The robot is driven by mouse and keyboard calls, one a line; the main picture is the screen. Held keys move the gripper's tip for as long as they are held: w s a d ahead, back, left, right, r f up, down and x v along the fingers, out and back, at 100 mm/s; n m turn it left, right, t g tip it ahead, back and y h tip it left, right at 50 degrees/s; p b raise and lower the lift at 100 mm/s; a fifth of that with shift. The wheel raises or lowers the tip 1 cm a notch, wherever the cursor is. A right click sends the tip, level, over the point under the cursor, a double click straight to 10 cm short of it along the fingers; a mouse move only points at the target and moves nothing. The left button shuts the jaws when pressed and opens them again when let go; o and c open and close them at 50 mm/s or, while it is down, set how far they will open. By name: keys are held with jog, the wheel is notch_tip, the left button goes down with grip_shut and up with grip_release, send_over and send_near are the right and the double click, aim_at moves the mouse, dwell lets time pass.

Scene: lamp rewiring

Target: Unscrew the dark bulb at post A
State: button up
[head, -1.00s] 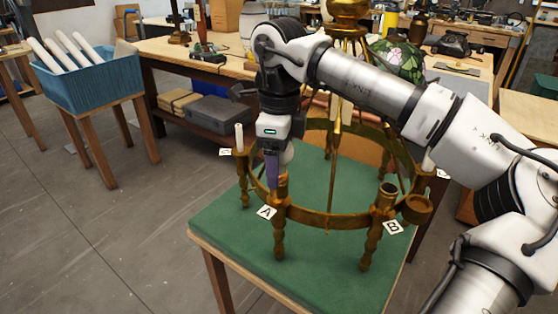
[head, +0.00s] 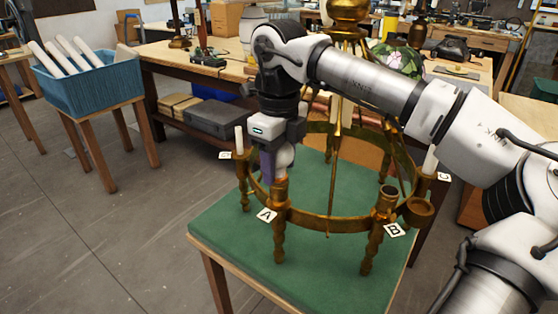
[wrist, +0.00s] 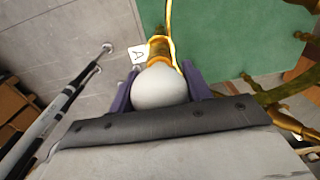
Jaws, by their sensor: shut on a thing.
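The brass ring fixture (head: 325,221) stands on a green-topped table (head: 215,232). Post A (head: 280,220) is at its front left, beside a white tag marked A (head: 267,215). My gripper (head: 276,168) points down over post A. In the wrist view, the jaws of my gripper (wrist: 160,92) are shut around a pale, rounded bulb (wrist: 160,88). The bulb sits in line with the brass holder of post A (wrist: 160,48); whether its base is still in the socket is hidden. The bulb looks whitish-grey there.
Post B (head: 385,205) has an open, empty-looking holder and a brass cup (head: 418,211) beside it. White candle-like sleeves (head: 239,140) stand on other posts. A blue bin (head: 90,85) holding white tubes stands at left. A workbench (head: 165,50) is behind.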

jog(key=n+p, duration=0.1)
jog(key=n, duration=0.1)
jog(key=n+p, duration=0.1)
jog(key=shift+r+n, duration=0.2)
jog(key=shift+n, duration=0.2)
jog(key=n+p, duration=0.1)
jog(key=n, duration=0.3)
jog(key=shift+f, duration=0.15)
jog(key=n, duration=0.2)
jog(key=shift+n+p, duration=0.3)
jog(key=shift+p, duration=0.1)
jog(key=n, duration=0.5)
jog(key=shift+p, duration=0.3)
jog(key=shift+n, duration=0.3)
